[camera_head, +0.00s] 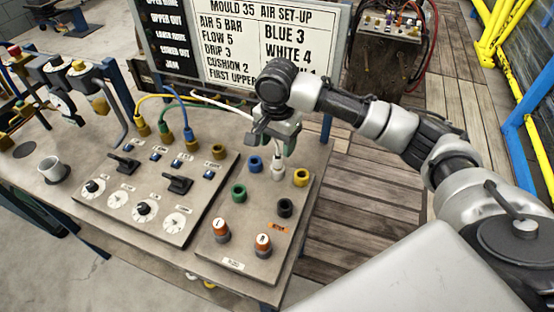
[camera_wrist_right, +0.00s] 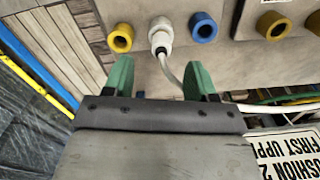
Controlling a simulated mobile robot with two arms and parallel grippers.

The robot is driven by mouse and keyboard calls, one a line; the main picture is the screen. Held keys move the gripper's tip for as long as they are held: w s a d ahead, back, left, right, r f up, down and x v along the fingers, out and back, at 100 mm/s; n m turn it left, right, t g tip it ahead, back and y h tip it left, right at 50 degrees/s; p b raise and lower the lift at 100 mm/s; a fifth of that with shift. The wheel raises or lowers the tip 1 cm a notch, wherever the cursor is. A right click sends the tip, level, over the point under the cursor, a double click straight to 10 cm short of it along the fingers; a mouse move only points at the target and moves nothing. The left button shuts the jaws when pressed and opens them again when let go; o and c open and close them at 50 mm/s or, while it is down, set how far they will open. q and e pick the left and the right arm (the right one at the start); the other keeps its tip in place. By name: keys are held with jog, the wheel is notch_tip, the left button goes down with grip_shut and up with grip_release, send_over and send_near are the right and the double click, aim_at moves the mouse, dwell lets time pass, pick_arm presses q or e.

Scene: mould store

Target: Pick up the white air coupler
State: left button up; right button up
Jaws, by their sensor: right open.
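The white air coupler (camera_head: 278,172) stands upright at a port on the small tilted panel, with a white hose (camera_head: 222,101) running from it to the left. In the wrist view the coupler (camera_wrist_right: 160,36) sits between a yellow port (camera_wrist_right: 121,38) and a blue port (camera_wrist_right: 203,28). My right gripper (camera_head: 283,145) is over the coupler, partly hiding its top. In the wrist view its green fingers (camera_wrist_right: 159,78) are apart, with nothing held between them. The coupler lies just beyond the fingertips, and its hose passes near the right finger. My left gripper is not in view.
The panel also holds a green port (camera_head: 239,193), a black port (camera_head: 285,207) and two orange-topped knobs (camera_head: 263,244). A control panel (camera_head: 150,200) with dials stands to the left. Yellow and blue hoses (camera_head: 185,112) rise behind it. The set-up board (camera_head: 270,45) stands behind the bench.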

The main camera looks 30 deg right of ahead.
aim_at(278, 155)
jog(key=shift+f, duration=0.7)
jog(key=f, duration=0.3)
jog(key=f+p, duration=0.1)
jog(key=shift+w+d+f, duration=0.25)
jog(key=shift+f, duration=0.35)
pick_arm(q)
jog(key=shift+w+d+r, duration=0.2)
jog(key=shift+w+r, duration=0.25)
pick_arm(e)
jog(key=shift+c, duration=0.3)
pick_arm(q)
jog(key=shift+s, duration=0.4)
pick_arm(e)
jog(key=c, duration=1)
